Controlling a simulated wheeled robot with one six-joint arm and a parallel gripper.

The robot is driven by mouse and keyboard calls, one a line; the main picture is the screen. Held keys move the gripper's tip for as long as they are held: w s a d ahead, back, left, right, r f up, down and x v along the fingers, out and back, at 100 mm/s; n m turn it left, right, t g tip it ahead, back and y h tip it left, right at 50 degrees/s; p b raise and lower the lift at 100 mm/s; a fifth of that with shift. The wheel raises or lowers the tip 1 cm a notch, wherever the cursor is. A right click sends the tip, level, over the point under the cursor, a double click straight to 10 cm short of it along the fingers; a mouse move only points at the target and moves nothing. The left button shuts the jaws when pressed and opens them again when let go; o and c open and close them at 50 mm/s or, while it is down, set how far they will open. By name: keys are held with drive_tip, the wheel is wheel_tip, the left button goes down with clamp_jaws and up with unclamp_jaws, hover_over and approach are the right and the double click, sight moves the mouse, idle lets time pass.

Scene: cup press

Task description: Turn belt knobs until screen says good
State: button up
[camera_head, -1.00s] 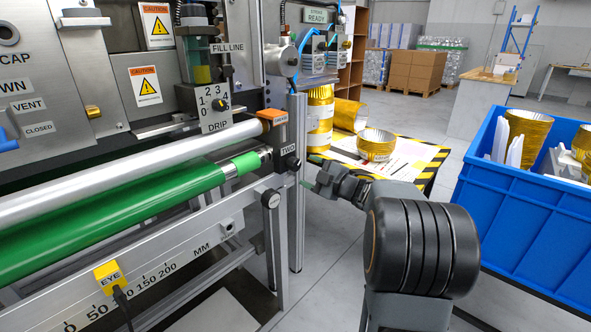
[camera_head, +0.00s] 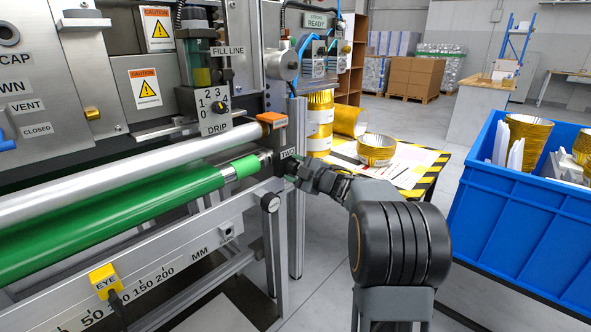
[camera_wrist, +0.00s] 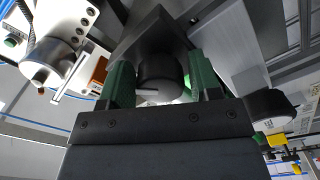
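A block labelled TWO (camera_head: 288,153) sits at the right end of the green roller (camera_head: 110,215), with a black belt knob on its face. My gripper (camera_head: 290,172) is at this block and hides most of the knob in the head view. In the wrist view, the round black knob (camera_wrist: 160,78) with a white pointer line lies between the two green fingers of my gripper (camera_wrist: 163,85). The fingers stand on either side of it, open, with little gap. Whether they touch it is unclear. No screen saying good shows.
A blue crate (camera_head: 520,225) with gold cups stands at the right. A striped table (camera_head: 440,160) with gold cups is behind my arm. A yellow EYE sensor (camera_head: 104,277) and a millimetre scale are on the front rail. Open floor lies between machine and crate.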

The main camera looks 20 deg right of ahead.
drive_tip(key=c, duration=0.7)
drive_tip(key=shift+r+m+p, duration=0.15)
drive_tip(key=shift+m+p, duration=0.15)
drive_tip(key=shift+p, duration=0.35)
drive_tip(key=m+p, duration=0.2)
drive_tip(key=p, duration=0.1)
drive_tip(key=shift+r, duration=0.15)
drive_tip(key=m+p, duration=0.3)
drive_tip(key=p, duration=0.1)
drive_tip(key=shift+f+m+p, duration=0.3)
drive_tip(key=shift+m+p, duration=0.7)
drive_tip(key=shift+p, duration=0.35)
drive_tip(key=shift+f, duration=0.1)
drive_tip(key=o, duration=1)
drive_tip(key=shift+c, duration=0.2)
